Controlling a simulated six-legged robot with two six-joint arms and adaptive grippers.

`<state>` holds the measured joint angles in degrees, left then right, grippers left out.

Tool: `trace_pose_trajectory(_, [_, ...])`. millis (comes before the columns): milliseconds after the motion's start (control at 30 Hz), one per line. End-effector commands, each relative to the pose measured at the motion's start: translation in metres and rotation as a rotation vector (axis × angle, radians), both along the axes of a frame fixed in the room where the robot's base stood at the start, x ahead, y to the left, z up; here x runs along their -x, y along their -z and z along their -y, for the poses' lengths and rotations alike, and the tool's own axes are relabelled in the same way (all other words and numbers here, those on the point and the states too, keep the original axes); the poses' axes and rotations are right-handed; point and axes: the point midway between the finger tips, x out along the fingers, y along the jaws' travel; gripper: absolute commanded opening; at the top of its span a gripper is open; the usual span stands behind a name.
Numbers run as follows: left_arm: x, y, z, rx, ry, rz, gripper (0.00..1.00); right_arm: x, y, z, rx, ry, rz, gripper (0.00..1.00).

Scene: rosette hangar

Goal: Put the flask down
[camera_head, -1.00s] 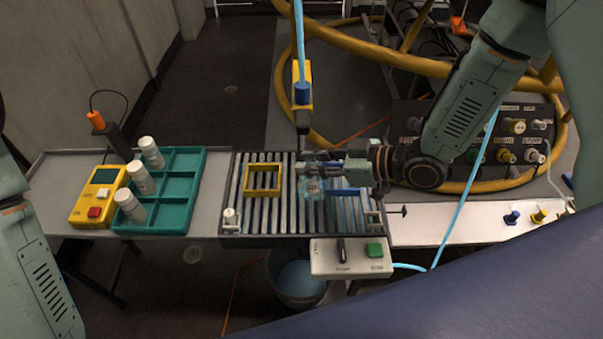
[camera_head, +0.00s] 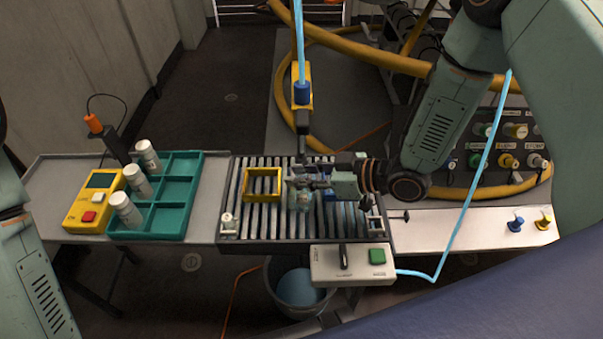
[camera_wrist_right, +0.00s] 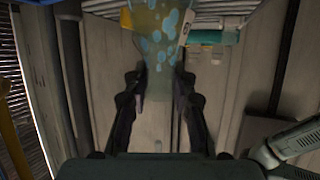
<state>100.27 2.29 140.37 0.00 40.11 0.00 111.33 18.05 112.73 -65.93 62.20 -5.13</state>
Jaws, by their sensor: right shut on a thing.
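My right gripper (camera_head: 308,181) comes in from the right, shut on the flask (camera_head: 300,199), a see-through vessel with a pale bluish-green tint. It is over the slatted roller bed (camera_head: 262,226), just right of the yellow square frame (camera_head: 262,200). I cannot tell whether its base touches the slats. In the right wrist view the flask (camera_wrist_right: 158,22), with pale blue spots, shows beyond the fingers of the gripper (camera_wrist_right: 160,85). My left arm shows at the left edge, but its gripper is out of view.
A teal divided tray (camera_head: 176,228) with several white bottles stands left, beside a yellow device (camera_head: 93,199). A yellow-and-black tool (camera_head: 302,98) hangs on a blue hose behind the bed. A switch box (camera_head: 351,264) is in front, above a bucket (camera_head: 298,290).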

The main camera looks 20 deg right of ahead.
Motion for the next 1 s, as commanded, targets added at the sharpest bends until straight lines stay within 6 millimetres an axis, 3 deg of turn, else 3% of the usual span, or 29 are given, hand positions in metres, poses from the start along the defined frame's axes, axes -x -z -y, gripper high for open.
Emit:
trace_pose_trajectory(300, [0.000,0.000,0.000,0.000,0.000,0.000,0.63,0.000,0.000,0.000,0.001,0.000,0.001,0.48])
trace_pose_trajectory(667, [0.000,-0.003,0.000,0.000,0.000,0.000,0.63,0.000,-0.006,0.000,0.000,0.001,0.002,0.48])
trace_pose_trajectory(1000, [0.000,-0.020,0.000,0.000,0.000,0.000,0.63,0.023,-0.022,0.032,-0.003,0.006,0.000,0.48])
